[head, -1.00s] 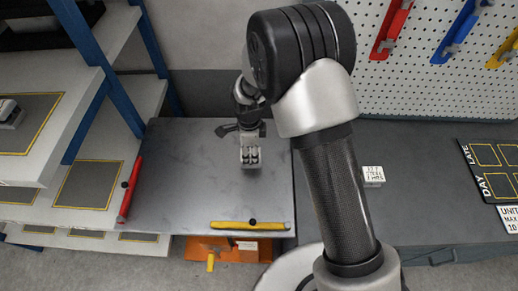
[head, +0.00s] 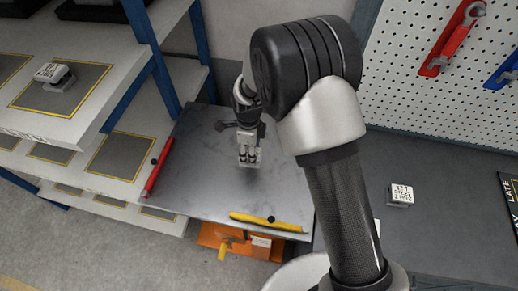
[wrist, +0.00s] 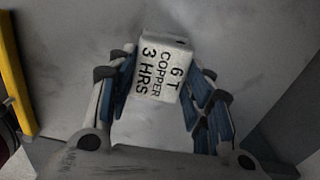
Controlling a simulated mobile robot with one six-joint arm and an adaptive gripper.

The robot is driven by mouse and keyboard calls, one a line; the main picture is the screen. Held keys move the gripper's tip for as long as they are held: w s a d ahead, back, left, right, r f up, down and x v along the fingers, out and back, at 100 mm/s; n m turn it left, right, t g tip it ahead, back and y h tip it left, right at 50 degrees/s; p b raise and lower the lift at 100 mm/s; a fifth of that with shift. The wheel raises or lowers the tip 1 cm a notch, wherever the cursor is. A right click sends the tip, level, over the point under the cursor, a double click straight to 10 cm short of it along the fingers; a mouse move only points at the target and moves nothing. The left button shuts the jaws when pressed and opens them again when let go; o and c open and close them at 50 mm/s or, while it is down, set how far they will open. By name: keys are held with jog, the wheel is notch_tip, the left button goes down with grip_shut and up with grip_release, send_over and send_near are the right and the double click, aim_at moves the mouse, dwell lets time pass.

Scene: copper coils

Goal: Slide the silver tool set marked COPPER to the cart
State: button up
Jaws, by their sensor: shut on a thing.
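The silver tool set (wrist: 160,72) is a small block whose face reads "6 T COPPER 3 HRS" in the wrist view. My gripper (head: 248,152) is shut on it, with blue-padded fingers on both sides of the block in the wrist view. In the head view the tool set (head: 249,160) shows only partly below my gripper, over the grey metal top of the cart (head: 205,180). I cannot tell whether the block touches the top. The cart has an orange body below.
A red bar (head: 158,168) and a yellow bar (head: 268,222) edge the cart top. Another block marked STEEL (head: 401,194) sits on the dark bench (head: 430,230) at right. A labelled block (head: 54,75) sits on a marked shelf pad at left. A pegboard (head: 425,105) stands behind the bench.

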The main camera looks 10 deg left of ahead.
jog(key=shift+s+a, duration=0.2)
jog(key=shift+a, duration=0.55)
jog(key=shift+s+a, duration=0.15)
jog(key=shift+a, duration=0.6)
jog(key=shift+s+a, duration=0.2)
jog(key=shift+a, duration=0.55)
jog(key=o, duration=1.1)
notch_tip(320, 180, up, 5)
jog(key=p, duration=0.3)
jog(key=shift+d, duration=0.1)
